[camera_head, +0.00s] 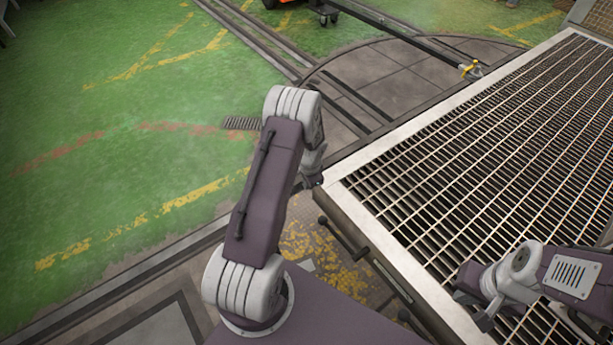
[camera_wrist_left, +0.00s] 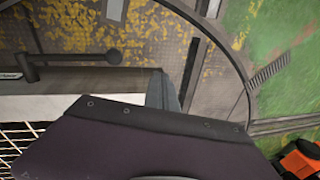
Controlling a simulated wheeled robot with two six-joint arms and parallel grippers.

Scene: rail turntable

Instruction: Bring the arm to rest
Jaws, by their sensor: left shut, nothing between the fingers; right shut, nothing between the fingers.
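My left arm rises from the purple base at the lower middle of the head view and bends at a white ribbed elbow. My left gripper (camera_head: 313,181) hangs beyond it, beside the near left corner of the grated table, largely hidden by the arm. In the left wrist view its grey fingers (camera_wrist_left: 163,92) are together, with nothing between them, over the table's edge. My right gripper (camera_head: 485,319) is at the lower right of the head view, over the grating. It is shut and empty, and the right arm's links hide part of it.
The grated metal table (camera_head: 385,155) fills the right side, with a dark bar handle (camera_head: 342,238) on its near side. A small yellow item (camera_head: 469,68) is by its far edge. Rails and a round turntable plate (camera_head: 385,75) lie behind. The green floor on the left is clear.

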